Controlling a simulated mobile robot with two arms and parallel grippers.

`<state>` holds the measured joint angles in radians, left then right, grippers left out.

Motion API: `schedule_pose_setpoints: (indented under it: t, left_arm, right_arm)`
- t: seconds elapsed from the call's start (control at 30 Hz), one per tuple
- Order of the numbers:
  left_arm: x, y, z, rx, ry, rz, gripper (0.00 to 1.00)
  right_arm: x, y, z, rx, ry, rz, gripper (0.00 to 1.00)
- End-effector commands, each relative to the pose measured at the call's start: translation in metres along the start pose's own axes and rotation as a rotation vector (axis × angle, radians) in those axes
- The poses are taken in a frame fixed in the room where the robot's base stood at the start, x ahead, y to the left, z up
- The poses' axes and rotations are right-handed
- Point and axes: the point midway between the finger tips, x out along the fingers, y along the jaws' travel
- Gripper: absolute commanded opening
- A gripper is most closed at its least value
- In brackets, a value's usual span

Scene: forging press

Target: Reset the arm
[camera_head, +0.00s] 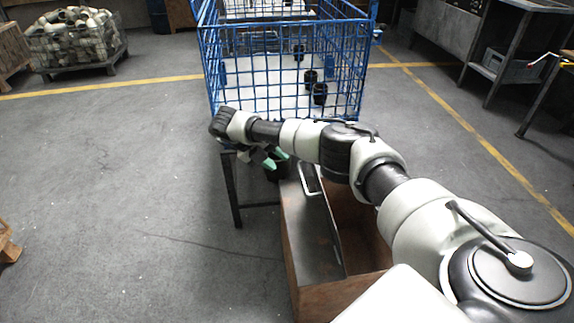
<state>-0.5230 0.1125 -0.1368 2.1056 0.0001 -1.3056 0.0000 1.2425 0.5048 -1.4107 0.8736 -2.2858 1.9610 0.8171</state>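My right arm comes in from the lower right and stretches across the front of the blue wire cage to the left, with its elbow bent near the left end. My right gripper (273,159), with green fingertips, hangs below the forearm, in front of the cage and beside the box. It is small and partly hidden by the arm, so I cannot tell whether it is open or shut. A dark rounded thing (279,172) shows just below the fingertips; I cannot tell if they touch. My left gripper is not in view.
The blue wire cage (234,72) holds a few black cylindrical parts (320,93). A brown box with a metal lid (312,235) stands under my arm. A bin of parts (75,42) is at the back left, a workbench (513,65) at the right.

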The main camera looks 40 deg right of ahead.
Motion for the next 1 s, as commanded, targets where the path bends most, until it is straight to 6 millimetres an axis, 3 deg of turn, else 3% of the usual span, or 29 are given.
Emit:
schedule_pose_setpoints:
  t: [0.2,0.73,0.87,1.0]
  left_arm:
    - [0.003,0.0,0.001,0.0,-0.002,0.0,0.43]
    - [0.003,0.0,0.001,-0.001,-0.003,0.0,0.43]
    - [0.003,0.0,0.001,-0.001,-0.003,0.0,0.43]
    - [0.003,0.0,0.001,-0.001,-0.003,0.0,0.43]
  right_arm:
    - [-0.011,0.0,0.0,-0.001,0.0,0.0,0.38]
    - [-0.009,0.006,-0.003,-0.016,0.0,0.017,0.38]
    - [-0.003,0.048,-0.019,-0.117,-0.005,0.147,0.38]
    - [-0.002,0.133,-0.065,-0.304,0.001,0.459,0.38]
